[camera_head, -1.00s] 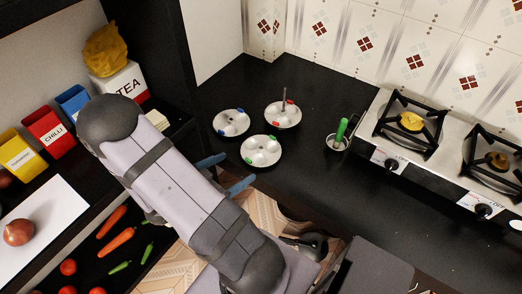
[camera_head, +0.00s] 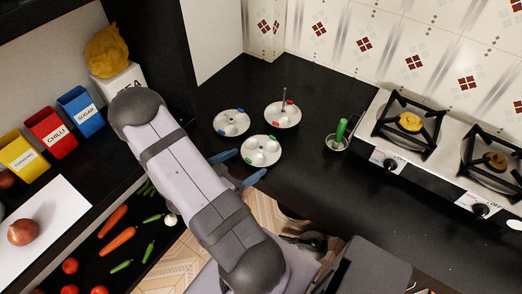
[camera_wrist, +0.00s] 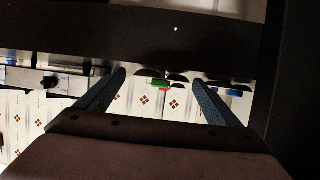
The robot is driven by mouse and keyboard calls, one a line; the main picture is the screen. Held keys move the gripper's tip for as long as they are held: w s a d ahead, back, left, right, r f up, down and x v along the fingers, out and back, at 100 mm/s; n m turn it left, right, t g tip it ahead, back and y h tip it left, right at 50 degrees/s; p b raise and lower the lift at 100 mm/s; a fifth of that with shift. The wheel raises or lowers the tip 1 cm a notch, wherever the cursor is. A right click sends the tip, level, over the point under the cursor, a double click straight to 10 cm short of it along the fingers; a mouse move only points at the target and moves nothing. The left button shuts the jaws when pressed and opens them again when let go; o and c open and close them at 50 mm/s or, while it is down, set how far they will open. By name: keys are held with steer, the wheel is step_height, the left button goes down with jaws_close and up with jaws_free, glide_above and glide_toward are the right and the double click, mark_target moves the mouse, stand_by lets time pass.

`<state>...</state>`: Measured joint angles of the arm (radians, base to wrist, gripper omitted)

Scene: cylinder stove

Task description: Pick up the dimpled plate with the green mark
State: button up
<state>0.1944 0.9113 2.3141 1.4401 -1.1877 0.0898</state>
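The dimpled plate with the green mark (camera_head: 261,152) lies flat on the black counter in the head view. It is white and round, nearest to me of three similar plates. My gripper (camera_head: 250,164) is open and empty, with its blue fingers just left of and in front of this plate; I cannot tell its height above the counter. The wrist view is dark, with the open fingers (camera_wrist: 160,78) spread apart. Between them a small green mark (camera_wrist: 158,83) shows, with a red spot beside it.
A blue-marked plate (camera_head: 231,123) and a red-marked plate (camera_head: 283,114), with an upright rod, lie behind. A metal cup (camera_head: 337,142) with a green-handled item stands right, before the stove (camera_head: 410,122). Counter between plates and cup is clear.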

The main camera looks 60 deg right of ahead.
jaws_close()
steer(key=shift+r, duration=0.1)
